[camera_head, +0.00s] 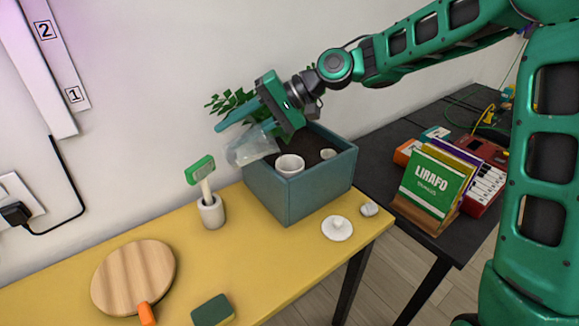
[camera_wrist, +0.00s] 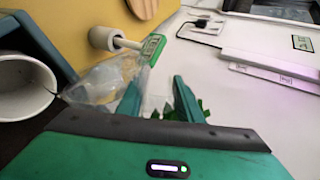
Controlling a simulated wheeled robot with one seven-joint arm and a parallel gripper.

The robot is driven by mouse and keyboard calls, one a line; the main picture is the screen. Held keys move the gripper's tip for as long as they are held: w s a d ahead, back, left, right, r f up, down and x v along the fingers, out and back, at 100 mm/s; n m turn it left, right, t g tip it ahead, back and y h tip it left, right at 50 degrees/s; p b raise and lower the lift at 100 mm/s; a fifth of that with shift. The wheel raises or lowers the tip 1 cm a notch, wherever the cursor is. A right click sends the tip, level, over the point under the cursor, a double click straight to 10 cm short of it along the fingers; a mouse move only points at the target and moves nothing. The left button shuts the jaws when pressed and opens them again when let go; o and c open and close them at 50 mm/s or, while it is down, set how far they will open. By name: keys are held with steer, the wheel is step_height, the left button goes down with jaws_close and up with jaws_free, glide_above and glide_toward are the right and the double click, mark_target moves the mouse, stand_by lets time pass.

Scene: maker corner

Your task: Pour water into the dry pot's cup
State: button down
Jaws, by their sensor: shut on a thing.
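My gripper (camera_head: 238,130) is shut on a clear jug (camera_head: 250,148) at the left edge of a blue-grey planter box (camera_head: 318,184). The jug is tilted. In the wrist view the jug (camera_wrist: 98,84) lies left of my gripper's fingers (camera_wrist: 160,88), and its narrow end comes close to the rim of a white cup (camera_wrist: 24,82). Whether they touch, and whether water is flowing, I cannot tell. The cup (camera_head: 289,166) sits in the box's dark soil, right of the jug. A smaller pale cup (camera_head: 327,154) sits further right. A green leafy plant (camera_head: 228,101) is partly hidden behind my gripper.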

steer(key=shift+d+y+p, duration=0.55)
steer(key=shift+y+p, duration=0.2)
steer(key=shift+y, duration=0.25)
stand_by(2.0)
